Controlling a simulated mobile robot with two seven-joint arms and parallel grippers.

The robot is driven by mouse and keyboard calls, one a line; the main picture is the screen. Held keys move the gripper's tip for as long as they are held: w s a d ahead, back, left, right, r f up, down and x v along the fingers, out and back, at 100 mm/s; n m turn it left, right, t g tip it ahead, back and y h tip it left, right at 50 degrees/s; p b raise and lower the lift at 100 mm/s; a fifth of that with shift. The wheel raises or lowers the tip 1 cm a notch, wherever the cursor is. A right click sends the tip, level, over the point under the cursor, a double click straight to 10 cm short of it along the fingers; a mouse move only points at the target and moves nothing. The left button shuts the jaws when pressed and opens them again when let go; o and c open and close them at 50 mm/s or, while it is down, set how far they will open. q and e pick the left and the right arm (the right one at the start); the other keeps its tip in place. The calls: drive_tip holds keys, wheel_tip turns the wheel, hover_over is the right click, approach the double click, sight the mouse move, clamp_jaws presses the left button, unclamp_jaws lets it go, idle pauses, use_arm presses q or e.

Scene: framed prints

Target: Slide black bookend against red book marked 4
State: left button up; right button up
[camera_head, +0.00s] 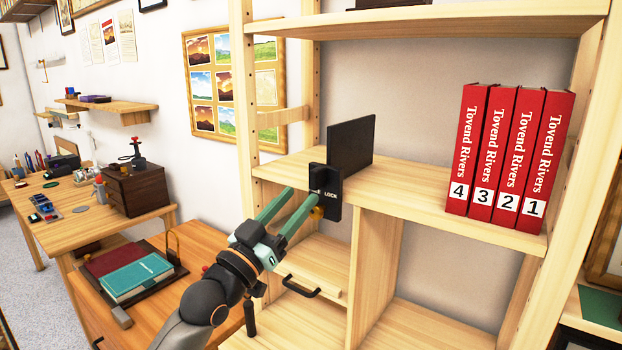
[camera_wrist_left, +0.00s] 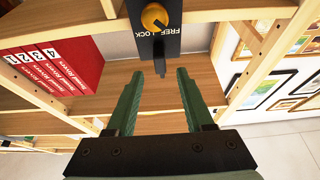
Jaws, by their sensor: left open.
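The black bookend (camera_head: 351,146) stands upright on the shelf, left of the books. Its front plate, marked FREE and LOCK, hangs at the shelf's front edge with a yellow knob (camera_head: 317,213). The plate (camera_wrist_left: 155,45) and knob (camera_wrist_left: 154,16) also show in the left wrist view. The red book marked 4 (camera_head: 466,150) is the leftmost of a red row, with a wide gap between it and the bookend. It also shows in the left wrist view (camera_wrist_left: 80,60). My left gripper (camera_head: 303,199) is open in front of the plate, fingers apart with nothing between them. My right gripper is out of view.
Red books marked 3 (camera_head: 492,150), 2 (camera_head: 519,155) and 1 (camera_head: 548,160) stand to the right of book 4. The shelf board (camera_head: 405,190) between bookend and books is clear. A drawer handle (camera_head: 300,287) lies below. A wooden desk (camera_head: 200,250) stands at left.

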sight(312, 183)
use_arm(q)
drive_tip(key=shift+p+x, duration=0.4)
drive_tip(key=shift+x, duration=2.55)
drive_tip(key=shift+c, duration=0.2)
clamp_jaws()
